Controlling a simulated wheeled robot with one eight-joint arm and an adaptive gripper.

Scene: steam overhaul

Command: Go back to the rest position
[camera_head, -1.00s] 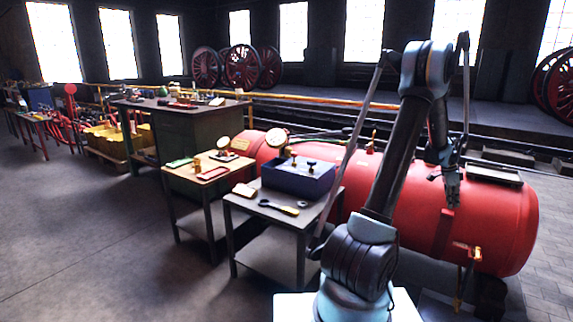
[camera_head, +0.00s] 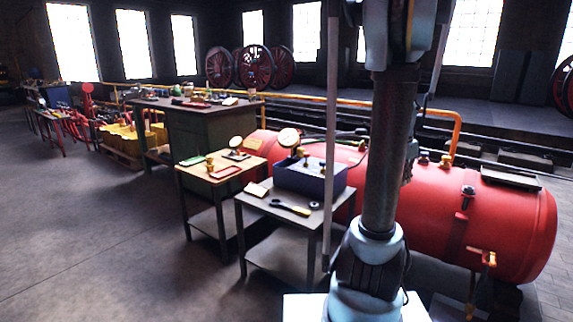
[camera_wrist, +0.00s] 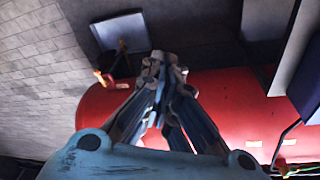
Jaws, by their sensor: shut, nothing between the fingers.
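My gripper (camera_wrist: 162,68) shows in the wrist view with its fingertips together, shut and empty. It hangs above the large red tank (camera_wrist: 230,100), apart from what I can see of it. In the head view my arm stands upright in front of the red tank (camera_head: 475,222), and it hides most of my gripper there. A valve with a yellow-orange fitting (camera_head: 482,257) sits at the tank's right lower side.
A small dark table (camera_head: 262,205) bears a blue bin (camera_head: 311,181) and a wrench-like tool (camera_head: 291,208). A wooden-topped table (camera_head: 215,181) and a dark green cabinet (camera_head: 205,132) stand behind to the left. The floor (camera_head: 90,235) at left is open.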

